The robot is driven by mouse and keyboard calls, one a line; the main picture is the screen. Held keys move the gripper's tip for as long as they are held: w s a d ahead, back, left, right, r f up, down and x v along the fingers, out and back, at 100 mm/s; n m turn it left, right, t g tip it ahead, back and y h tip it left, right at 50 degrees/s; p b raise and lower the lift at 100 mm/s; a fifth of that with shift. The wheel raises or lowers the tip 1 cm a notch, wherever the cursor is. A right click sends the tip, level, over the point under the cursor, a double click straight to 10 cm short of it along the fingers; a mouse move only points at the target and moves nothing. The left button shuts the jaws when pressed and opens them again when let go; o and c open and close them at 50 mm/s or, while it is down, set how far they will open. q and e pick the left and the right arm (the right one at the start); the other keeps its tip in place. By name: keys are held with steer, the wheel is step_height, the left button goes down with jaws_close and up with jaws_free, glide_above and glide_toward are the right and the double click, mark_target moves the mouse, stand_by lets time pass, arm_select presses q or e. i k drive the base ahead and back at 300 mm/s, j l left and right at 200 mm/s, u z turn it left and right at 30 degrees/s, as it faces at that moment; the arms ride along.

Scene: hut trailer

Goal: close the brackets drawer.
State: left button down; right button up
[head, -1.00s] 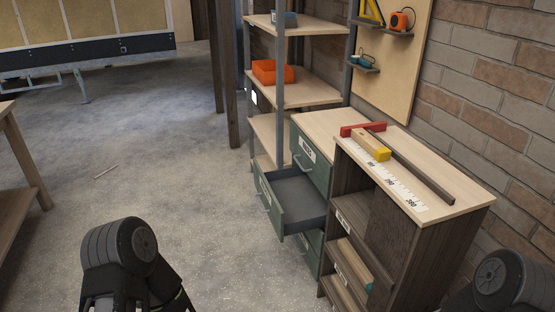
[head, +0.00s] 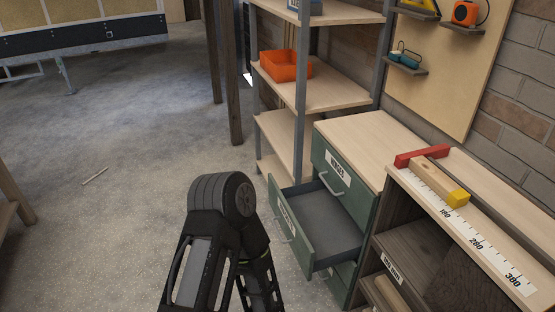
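A green drawer cabinet (head: 337,152) with a light wood top stands right of centre in the head view. Its middle drawer (head: 292,228) is pulled well out and looks empty, with a grey inside. The label on that drawer's front is seen at a steep angle and I cannot read it. The drawer above it is shut and carries a white label. My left arm stands in front, left of the open drawer and apart from it in the picture. Its gripper is not visible, and my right gripper is out of view.
A shelf rack (head: 321,91) with an orange bin (head: 286,66) stands behind the cabinet. A dark wooden cabinet (head: 410,237) with a ruler strip (head: 470,240) and a red and yellow-ended tool (head: 438,183) stands close on the right.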

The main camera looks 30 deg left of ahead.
mark_target(320, 232)
steer(key=i+j, duration=0.2)
steer(key=j, duration=0.15)
steer(key=i+j, duration=0.2)
steer(key=j, duration=0.15)
steer(key=i+j, duration=0.25)
steer(key=i+j+z, duration=0.1)
steer(key=j, duration=0.4)
steer(key=i+j, duration=0.3)
